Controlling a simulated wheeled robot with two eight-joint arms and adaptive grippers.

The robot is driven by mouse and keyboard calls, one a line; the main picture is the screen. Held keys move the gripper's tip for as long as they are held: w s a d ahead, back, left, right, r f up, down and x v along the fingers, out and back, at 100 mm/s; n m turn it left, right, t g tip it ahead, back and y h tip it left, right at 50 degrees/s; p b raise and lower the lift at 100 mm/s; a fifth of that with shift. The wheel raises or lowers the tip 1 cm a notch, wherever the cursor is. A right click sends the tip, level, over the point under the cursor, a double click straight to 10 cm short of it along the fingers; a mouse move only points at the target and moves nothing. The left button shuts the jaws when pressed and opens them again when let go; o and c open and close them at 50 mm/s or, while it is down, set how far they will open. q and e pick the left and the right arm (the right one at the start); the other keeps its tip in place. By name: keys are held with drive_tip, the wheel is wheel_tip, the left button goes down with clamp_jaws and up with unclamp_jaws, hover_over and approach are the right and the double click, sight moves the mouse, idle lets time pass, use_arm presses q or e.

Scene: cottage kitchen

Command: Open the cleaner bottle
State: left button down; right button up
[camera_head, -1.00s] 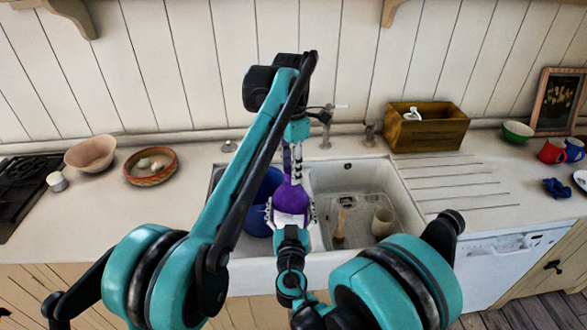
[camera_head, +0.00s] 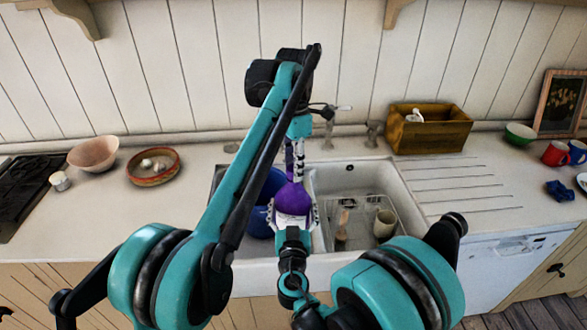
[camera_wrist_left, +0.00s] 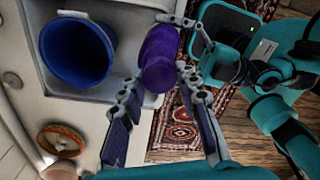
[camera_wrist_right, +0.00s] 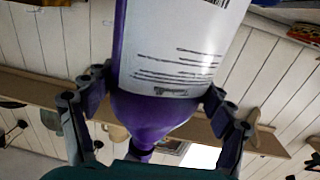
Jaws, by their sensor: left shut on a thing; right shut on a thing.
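The left wrist view shows the purple bottle (camera_wrist_left: 160,55) between the left fingers, but I cannot tell the cap apart from the body there. My right gripper (camera_head: 292,222) is shut around the body from the front. The right wrist view shows the label (camera_wrist_right: 180,45) and the narrowing purple shoulder (camera_wrist_right: 148,115) between the right fingers.
Below is a double sink with a blue tub (camera_head: 262,205) at left and a rack with a beige cup (camera_head: 384,223) and a brush (camera_head: 342,225) at right. A faucet (camera_head: 328,125) stands behind. A wooden box (camera_head: 430,132) and bowls (camera_head: 94,153) sit on the counter.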

use_arm(q)
drive_tip(key=shift+s+d+r, duration=0.1)
drive_tip(key=shift+d+r, duration=0.1)
drive_tip(key=shift+r, duration=0.25)
drive_tip(key=shift+a, duration=0.15)
drive_tip(key=shift+r, duration=2)
